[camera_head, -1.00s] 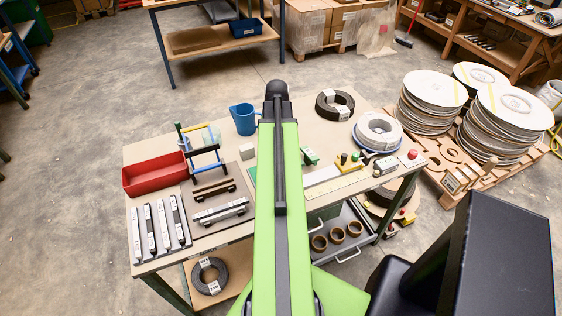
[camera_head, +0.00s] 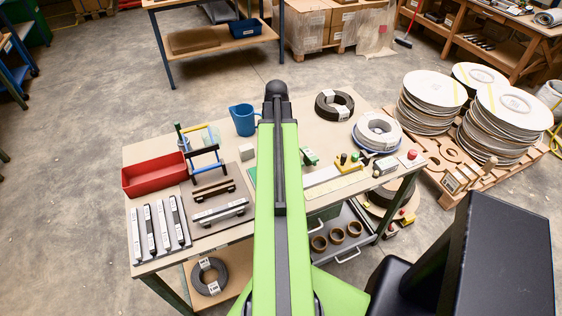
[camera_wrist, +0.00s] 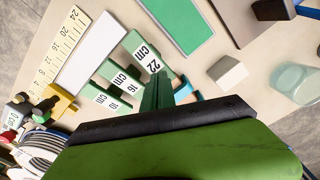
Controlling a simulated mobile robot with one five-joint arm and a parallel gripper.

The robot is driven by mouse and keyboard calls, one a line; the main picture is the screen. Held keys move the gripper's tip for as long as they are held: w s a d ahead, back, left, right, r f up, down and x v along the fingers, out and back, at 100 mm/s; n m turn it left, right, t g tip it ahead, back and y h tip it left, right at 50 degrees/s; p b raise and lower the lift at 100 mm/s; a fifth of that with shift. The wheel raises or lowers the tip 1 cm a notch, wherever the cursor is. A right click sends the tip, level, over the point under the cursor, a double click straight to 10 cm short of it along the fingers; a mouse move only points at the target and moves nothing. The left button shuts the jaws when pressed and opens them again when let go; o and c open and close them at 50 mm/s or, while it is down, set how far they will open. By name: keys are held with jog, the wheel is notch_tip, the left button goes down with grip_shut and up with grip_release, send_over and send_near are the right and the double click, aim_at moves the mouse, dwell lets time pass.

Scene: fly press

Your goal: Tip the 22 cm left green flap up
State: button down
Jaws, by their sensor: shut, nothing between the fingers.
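The 22 cm flap (camera_wrist: 148,55) is green with a white label and lies near the middle of the wrist view. My gripper (camera_wrist: 157,92) shows as dark green shut fingers, just below the 22 cm label in the picture. It overlaps the flap's lower edge; whether they touch I cannot tell. In the head view my arm hides most of this area. A small green piece with a white label (camera_head: 309,157) shows right of the arm.
A number scale (camera_wrist: 58,50) and a white strip (camera_wrist: 88,50) lie left of the flaps. A green panel (camera_wrist: 180,22), a pale block (camera_wrist: 228,72) and a clear cup (camera_wrist: 295,82) lie above and right. A blue jug (camera_head: 243,119) and red bin (camera_head: 155,174) stand on the table.

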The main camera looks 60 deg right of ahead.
jog(key=shift+f+b, duration=1.2)
dwell(0.9)
notch_tip(320, 180, up, 7)
jog(key=p, duration=0.7)
jog(key=shift+r, duration=0.15)
jog(key=shift+s, duration=0.1)
